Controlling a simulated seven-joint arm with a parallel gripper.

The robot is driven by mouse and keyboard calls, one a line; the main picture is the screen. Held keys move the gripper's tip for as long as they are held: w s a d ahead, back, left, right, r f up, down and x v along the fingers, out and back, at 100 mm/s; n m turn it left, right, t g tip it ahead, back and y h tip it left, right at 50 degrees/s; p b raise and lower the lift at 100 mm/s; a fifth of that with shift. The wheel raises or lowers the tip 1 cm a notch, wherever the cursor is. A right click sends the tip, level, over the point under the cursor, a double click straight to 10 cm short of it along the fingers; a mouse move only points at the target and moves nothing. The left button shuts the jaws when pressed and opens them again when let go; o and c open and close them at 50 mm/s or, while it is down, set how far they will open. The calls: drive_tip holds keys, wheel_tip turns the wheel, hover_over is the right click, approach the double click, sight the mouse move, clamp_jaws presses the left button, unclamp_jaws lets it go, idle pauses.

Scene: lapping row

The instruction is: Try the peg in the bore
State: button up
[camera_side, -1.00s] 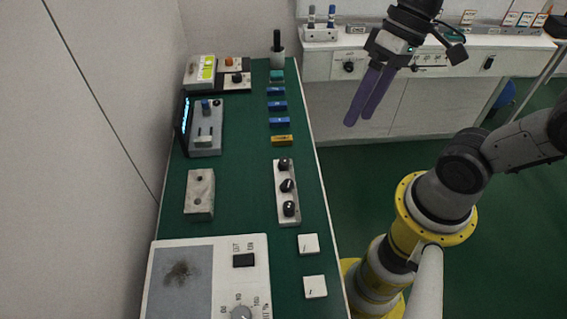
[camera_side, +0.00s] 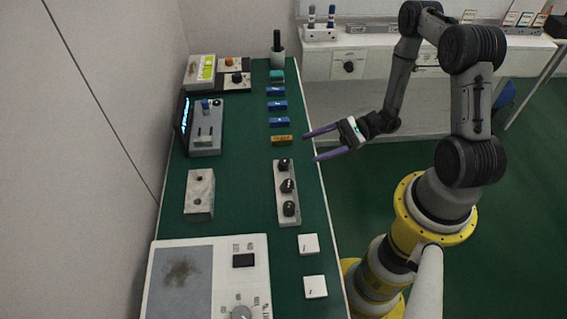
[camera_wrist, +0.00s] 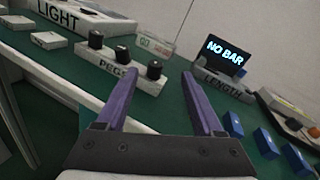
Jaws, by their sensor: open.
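The peg rack (camera_side: 280,213) is a grey strip near the bench's right edge. Three black-knobbed pegs (camera_side: 288,185) stand in it. In the wrist view the rack (camera_wrist: 97,62) reads "PEGS", and its pegs (camera_wrist: 122,54) are left of and between the fingers. A grey block with two dark holes (camera_side: 208,189) lies to the left of the rack; its lettered face (camera_wrist: 157,46) shows behind the rack in the wrist view. My gripper (camera_side: 311,147) is open and empty at the bench's right edge, beside the yellow block (camera_side: 282,140). Its purple fingers (camera_wrist: 160,75) point across the bench.
Blue blocks (camera_side: 279,106) line the bench's right side beyond the yellow one. A "NO BAR" screen (camera_wrist: 225,57) stands behind a length gauge (camera_side: 207,140). Two white tiles (camera_side: 308,244) and a large light box (camera_side: 210,241) are at the near end. Green bench top lies between.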

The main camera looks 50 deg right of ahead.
sight(279, 163)
drive_tip(key=shift+w+a+f+m+t, duration=0.3)
drive_tip(key=shift+w+a, duration=0.65)
drive_tip(key=shift+a, duration=0.9)
drive_tip(key=shift+w+a+f+m+t, duration=0.15)
drive_tip(key=shift+w+a+f+m, duration=0.2)
drive_tip(key=shift+w+a, duration=1)
drive_tip(key=shift+w+a+f+m+t, duration=0.3)
drive_tip(key=shift+w+a, duration=0.2)
drive_tip(key=shift+a, duration=1.8)
clamp_jaws()
